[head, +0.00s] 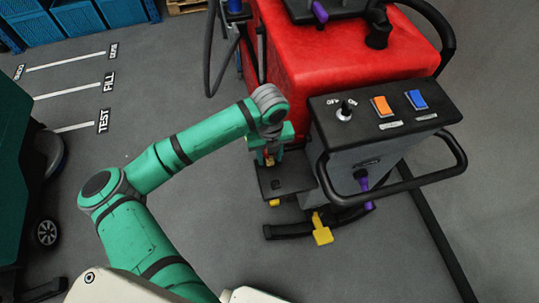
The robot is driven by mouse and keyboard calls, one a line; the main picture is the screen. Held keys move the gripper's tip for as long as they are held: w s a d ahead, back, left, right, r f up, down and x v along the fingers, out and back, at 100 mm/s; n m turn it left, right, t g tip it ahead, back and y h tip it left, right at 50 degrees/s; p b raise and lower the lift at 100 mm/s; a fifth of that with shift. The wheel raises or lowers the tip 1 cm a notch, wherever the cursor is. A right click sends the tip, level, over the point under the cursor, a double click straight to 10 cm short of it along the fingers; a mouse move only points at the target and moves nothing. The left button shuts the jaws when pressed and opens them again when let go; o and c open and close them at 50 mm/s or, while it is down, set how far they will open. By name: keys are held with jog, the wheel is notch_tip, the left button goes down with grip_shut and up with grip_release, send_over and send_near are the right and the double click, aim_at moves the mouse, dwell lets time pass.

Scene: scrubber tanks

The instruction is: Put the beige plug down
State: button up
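My gripper (268,158) points down at the end of my green arm, in the middle of the head view. It is over the back edge of a small dark shelf (292,182) on the front of the red scrubber. A small tan and orange-red bit (269,160) shows between the fingers. It may be the beige plug, but it is too small and too covered to tell. I cannot tell whether the fingers are closed on it or whether it touches the shelf. No other beige plug can be made out.
The red scrubber tank (340,60) stands behind, with a dark control panel (385,105) and a black handle bar (410,180) to the right. A yellow pedal (322,230) is below. A dark green machine (20,170) stands at the left. Grey floor is open between.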

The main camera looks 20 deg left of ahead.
aim_at(270, 158)
jog(key=shift+r, duration=0.1)
notch_tip(270, 158, up, 12)
jog(key=shift+r, duration=0.2)
dwell(0.3)
dwell(0.5)
